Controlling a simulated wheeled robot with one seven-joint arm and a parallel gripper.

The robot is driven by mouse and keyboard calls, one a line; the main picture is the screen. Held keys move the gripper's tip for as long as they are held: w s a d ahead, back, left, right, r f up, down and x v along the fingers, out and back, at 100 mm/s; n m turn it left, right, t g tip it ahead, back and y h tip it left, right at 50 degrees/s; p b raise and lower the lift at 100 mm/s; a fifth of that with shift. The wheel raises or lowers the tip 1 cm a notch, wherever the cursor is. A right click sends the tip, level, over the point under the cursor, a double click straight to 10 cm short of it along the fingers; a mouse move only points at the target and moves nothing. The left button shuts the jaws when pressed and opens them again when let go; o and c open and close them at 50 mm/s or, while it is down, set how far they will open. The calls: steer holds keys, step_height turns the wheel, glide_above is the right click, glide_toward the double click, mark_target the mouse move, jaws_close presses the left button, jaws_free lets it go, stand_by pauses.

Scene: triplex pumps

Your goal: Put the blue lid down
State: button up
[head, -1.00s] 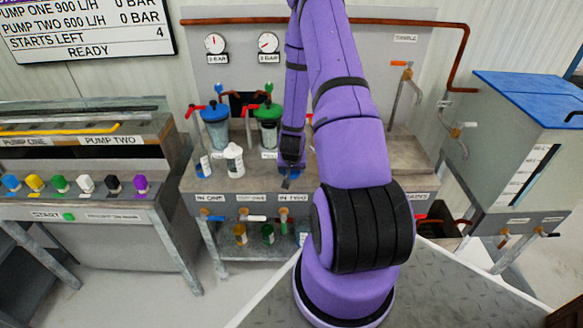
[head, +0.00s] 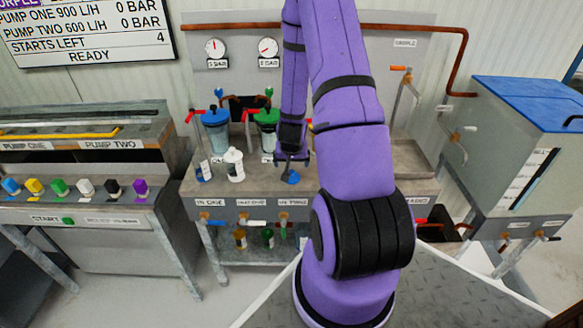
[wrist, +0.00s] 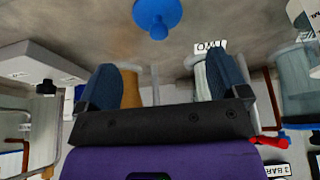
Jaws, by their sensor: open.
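The blue lid (head: 291,177) lies on the grey bench top, near the front edge and right of the white bottle. In the wrist view the lid (wrist: 157,14) shows as a round blue disc with a small knob, clear of the fingers. My gripper (head: 291,162) is just above and behind the lid, apart from it. In the wrist view its two blue-padded fingers (wrist: 164,84) are spread wide with nothing between them.
A white bottle (head: 234,165) and a blue-labelled bottle (head: 203,168) stand left on the bench. Behind are blue-topped (head: 216,133) and green-topped (head: 266,130) filter housings. The bench's right part is partly hidden by my arm.

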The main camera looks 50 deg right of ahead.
steer(key=a+r+n+t+y, duration=0.1)
steer(key=a+r+n, duration=0.1)
steer(key=a+r, duration=0.55)
steer(key=a+r+n+t+y, duration=0.1)
steer(key=a+r, duration=0.3)
steer(key=r, duration=0.6)
steer(key=a+r+n, duration=0.2)
steer(key=a+r, duration=0.3)
steer(key=r, duration=0.4)
steer(key=s+a+r+n, duration=0.2)
steer(key=s+a+r, duration=0.4)
steer(key=s+r, duration=0.1)
steer(key=s+a+r+n+y, duration=0.1)
steer(key=s+a+r+n, duration=0.1)
steer(key=s+a+r, duration=0.4)
steer(key=s+r, duration=0.1)
steer(key=s, duration=0.3)
steer(key=shift+a+r+n, duration=0.2)
steer(key=shift+r+n, duration=0.2)
